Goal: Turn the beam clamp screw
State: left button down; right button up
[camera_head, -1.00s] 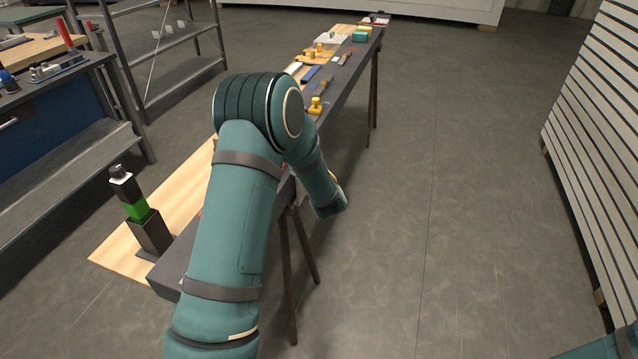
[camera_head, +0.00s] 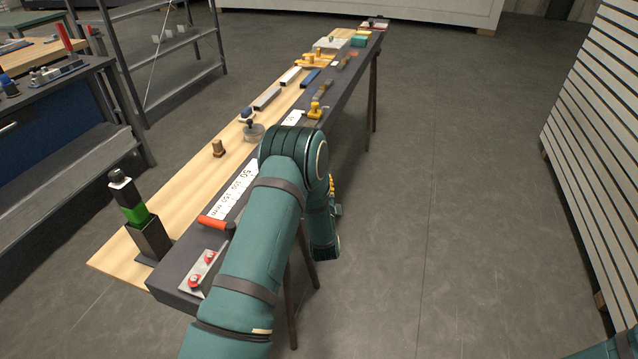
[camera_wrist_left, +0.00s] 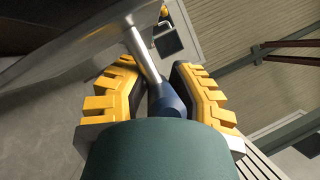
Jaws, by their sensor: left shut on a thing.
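In the left wrist view, a blue handle (camera_wrist_left: 168,103) on a bare metal screw rod (camera_wrist_left: 143,55) sits between the yellow fingers of my left gripper (camera_wrist_left: 155,75), which is shut on the handle. The rod runs up towards a grey metal part (camera_wrist_left: 70,55) at the upper left. In the head view, my left arm covers the clamp, and only a bit of the yellow gripper (camera_head: 332,187) shows at the right side of the dark beam (camera_head: 178,270). My right gripper is out of view.
The beam stands on trestles, with a pale wooden board (camera_head: 180,195) along its left. The floor (camera_head: 440,200) to the right is clear.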

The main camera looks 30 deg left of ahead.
pick_arm(q)
jog(key=shift+r+n+t+y, duration=0.25)
jog(key=shift+n+t+y, duration=0.05)
jog(key=shift+y, duration=0.2)
jog(key=c, duration=0.9)
grip_release()
jog(key=shift+o, duration=0.2)
jog(key=shift+f, duration=0.1)
jog(key=shift+s+d+f, duration=0.1)
jog(key=shift+s, duration=0.05)
jog(key=v, duration=1.1)
jog(key=shift+s+d, duration=0.15)
jog(key=shift+s, duration=0.15)
